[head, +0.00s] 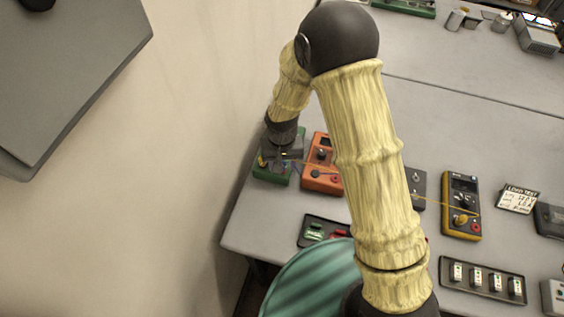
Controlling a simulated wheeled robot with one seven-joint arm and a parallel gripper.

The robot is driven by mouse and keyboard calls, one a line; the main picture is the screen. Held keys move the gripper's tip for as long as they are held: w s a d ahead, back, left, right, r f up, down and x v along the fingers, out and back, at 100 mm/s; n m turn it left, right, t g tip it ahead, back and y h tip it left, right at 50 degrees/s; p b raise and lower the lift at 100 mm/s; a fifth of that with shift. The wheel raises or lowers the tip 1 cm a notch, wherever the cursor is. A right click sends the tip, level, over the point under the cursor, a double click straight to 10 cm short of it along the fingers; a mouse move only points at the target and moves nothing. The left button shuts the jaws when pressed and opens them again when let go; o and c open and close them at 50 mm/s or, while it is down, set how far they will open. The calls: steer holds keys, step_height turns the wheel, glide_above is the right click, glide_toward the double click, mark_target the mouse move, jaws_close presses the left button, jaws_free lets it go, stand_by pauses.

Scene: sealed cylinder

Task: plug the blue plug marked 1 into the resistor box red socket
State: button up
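My arm reaches across the grey table, and my gripper (285,152) is at its far left end, low over a green box (271,177). The fingertips are too small and covered to tell whether they are open or hold anything. I cannot make out a blue plug or the mark 1. An orange instrument (318,178) stands just right of the green box, partly behind my arm. A dark grey box (416,184) stands right of my arm. I cannot tell which box is the resistor box, and no red socket on it can be made out for certain.
A dark tray (309,241) with green and red pieces lies at the table's front edge. A yellow multimeter (461,205) with a yellow lead, a LOAD TEST card (517,198) and a tray of several white modules (451,283) are at right.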

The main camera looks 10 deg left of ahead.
steer(key=shift+r, duration=0.1)
step_height(320, 180, up, 17)
steer(key=b, duration=0.3)
steer(key=shift+r, duration=0.15)
stand_by(0.6)
steer(key=s+d+f+m+t, duration=0.1)
steer(key=s+d, duration=0.2)
steer(key=d, duration=0.9)
steer(key=s+d+f+m+t, duration=0.1)
steer(key=s+d, duration=0.3)
steer(key=d, duration=0.9)
steer(key=shift+d+f+m+t, duration=0.25)
steer(key=shift+d+m+t, duration=0.05)
steer(key=shift+m, duration=0.5)
steer(key=shift+w, duration=0.1)
